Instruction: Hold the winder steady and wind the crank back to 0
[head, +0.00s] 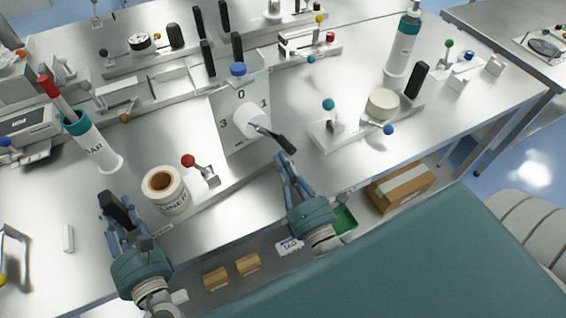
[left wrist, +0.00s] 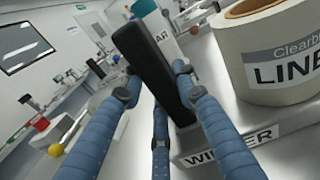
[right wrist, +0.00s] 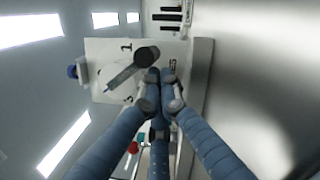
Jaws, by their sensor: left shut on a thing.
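The crank is on a white dial panel (head: 240,95) marked 0 at the top, 1 at right and 3 at left. Its white hub (head: 250,121) carries an arm ending in a black handle (head: 283,143), pointing lower right, below the 1. The handle also shows in the right wrist view (right wrist: 147,55). My right gripper (head: 284,158) has its fingertips drawn together just below the handle's end; no grip on it shows. My left gripper (head: 119,212) is shut on an upright black handle (left wrist: 152,70) beside the WINDER label (left wrist: 232,145).
A LINER roll (head: 165,190) and a red-knobbed lever (head: 189,161) stand between my grippers. A white bottle (head: 95,145) is at left. A teal-knobbed fixture (head: 328,105) and a pump bottle (head: 402,45) are at right. The front bench strip between the grippers is mostly clear.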

